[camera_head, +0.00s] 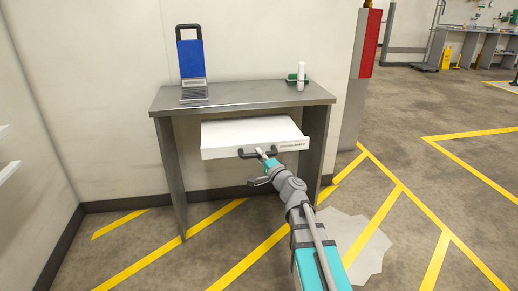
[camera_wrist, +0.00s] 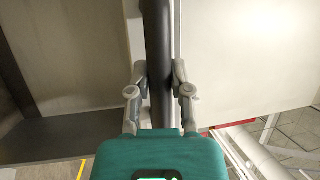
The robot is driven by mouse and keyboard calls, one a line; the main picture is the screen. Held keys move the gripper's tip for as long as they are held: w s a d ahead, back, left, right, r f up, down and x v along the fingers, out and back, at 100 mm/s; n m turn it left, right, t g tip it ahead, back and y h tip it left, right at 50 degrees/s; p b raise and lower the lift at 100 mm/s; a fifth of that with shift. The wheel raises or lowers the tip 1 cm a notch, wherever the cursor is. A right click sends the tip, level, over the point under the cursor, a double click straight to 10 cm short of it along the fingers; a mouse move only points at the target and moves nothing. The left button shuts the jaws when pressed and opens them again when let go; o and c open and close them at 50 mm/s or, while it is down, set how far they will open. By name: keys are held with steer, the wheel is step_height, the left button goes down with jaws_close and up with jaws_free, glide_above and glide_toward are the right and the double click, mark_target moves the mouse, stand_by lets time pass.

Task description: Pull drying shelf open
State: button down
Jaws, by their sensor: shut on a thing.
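The drying shelf (camera_head: 240,134) is a white, flat drawer under the grey table, with small dark lettering on its front. It sticks out past the table's front edge, so part of its top shows. A dark bar handle (camera_head: 246,154) is fixed to its front. My gripper (camera_head: 266,154) is shut on this handle near its right part. In the wrist view the two grey fingers of my gripper (camera_wrist: 159,82) press on both sides of the dark handle (camera_wrist: 157,25). The pale shelf (camera_wrist: 240,60) fills the right of that view.
The grey table (camera_head: 240,96) has side panels on both sides of the shelf. A blue-and-grey stand (camera_head: 190,56) and a white bottle (camera_head: 301,75) by a green holder stand on it. A red-and-grey post (camera_head: 369,45) is to the right. Floor in front is open, with yellow lines.

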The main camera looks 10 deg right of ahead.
steer(key=shift+s+a, duration=0.15)
steer(key=shift+s, duration=0.25)
steer(key=c, duration=0.5)
jaws_free()
steer(key=shift+w, duration=0.1)
steer(key=shift+c, duration=0.2)
steer(key=shift+s, duration=0.2)
